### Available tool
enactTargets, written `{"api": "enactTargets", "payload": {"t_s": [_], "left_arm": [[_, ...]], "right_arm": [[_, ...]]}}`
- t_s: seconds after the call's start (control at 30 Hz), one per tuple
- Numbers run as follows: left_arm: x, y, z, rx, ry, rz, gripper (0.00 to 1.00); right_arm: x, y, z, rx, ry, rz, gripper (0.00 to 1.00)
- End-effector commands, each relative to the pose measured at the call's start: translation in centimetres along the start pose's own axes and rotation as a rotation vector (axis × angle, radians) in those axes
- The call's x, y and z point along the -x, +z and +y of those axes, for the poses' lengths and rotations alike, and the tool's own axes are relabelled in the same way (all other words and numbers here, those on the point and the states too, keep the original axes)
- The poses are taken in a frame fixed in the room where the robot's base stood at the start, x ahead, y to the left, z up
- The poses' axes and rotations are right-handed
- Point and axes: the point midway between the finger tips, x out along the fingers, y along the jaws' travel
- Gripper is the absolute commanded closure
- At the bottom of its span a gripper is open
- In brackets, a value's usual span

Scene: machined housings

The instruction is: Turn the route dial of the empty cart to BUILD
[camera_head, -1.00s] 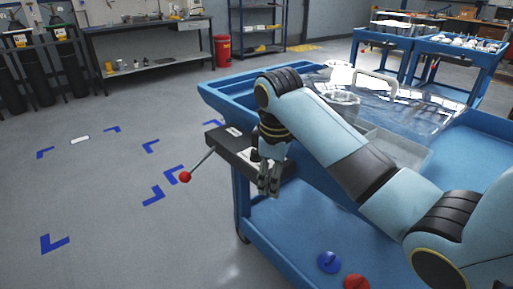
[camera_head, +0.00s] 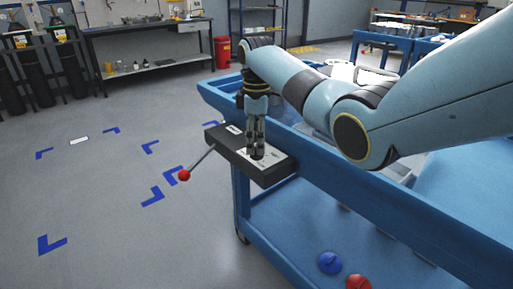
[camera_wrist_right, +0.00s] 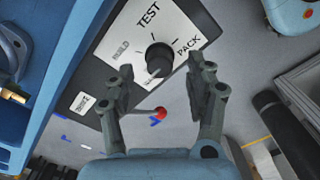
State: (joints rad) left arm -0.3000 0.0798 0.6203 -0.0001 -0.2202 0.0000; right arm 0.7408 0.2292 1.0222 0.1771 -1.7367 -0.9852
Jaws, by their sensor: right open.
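The blue cart (camera_head: 330,160) stands at the right, with a black control box (camera_head: 240,155) on its end. In the right wrist view the box's white plate (camera_wrist_right: 185,22) reads TEST, PACK and a fainter BUILD around a black round dial (camera_wrist_right: 159,58). Where the dial points is hard to tell. My right gripper (camera_head: 257,154) reaches down over the plate and hides the dial in the head view. In the wrist view its open fingers (camera_wrist_right: 163,85) are apart, with the dial between and just beyond their tips; contact is not clear. My left gripper is out of view.
A lever with a red ball (camera_head: 184,175) sticks out from the box. Blue (camera_head: 330,262) and red (camera_head: 358,283) discs lie low on the cart. Floor left of the cart is clear, with blue corner marks. A bench (camera_head: 150,40) and red bin (camera_head: 222,52) stand behind.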

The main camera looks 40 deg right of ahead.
Motion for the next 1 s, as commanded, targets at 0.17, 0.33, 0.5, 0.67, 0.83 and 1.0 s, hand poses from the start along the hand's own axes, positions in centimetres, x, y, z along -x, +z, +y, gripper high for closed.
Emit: {"api": "enactTargets", "payload": {"t_s": [0.17, 0.33, 0.5, 0.67, 0.83, 1.0], "left_arm": [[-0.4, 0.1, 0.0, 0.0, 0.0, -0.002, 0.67], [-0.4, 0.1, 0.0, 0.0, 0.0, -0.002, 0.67], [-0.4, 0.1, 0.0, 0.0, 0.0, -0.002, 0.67], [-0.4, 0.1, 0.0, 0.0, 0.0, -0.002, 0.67], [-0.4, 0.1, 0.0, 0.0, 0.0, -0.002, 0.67], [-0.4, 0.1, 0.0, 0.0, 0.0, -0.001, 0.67]], "right_arm": [[-1.6, 0.0, 0.0, 0.0, 0.0, 0.0, 0.45], [-1.8, 0.0, 0.0, -0.001, 0.001, 0.0, 0.45], [-1.8, 0.0, 0.0, -0.001, 0.001, 0.0, 0.5], [-1.8, 0.0, 0.0, -0.001, 0.001, 0.0, 0.71], [-1.8, 0.0, 0.0, -0.001, 0.001, 0.0, 0.94], [-1.8, 0.0, 0.0, -0.003, 0.001, 0.0, 1.0]]}}
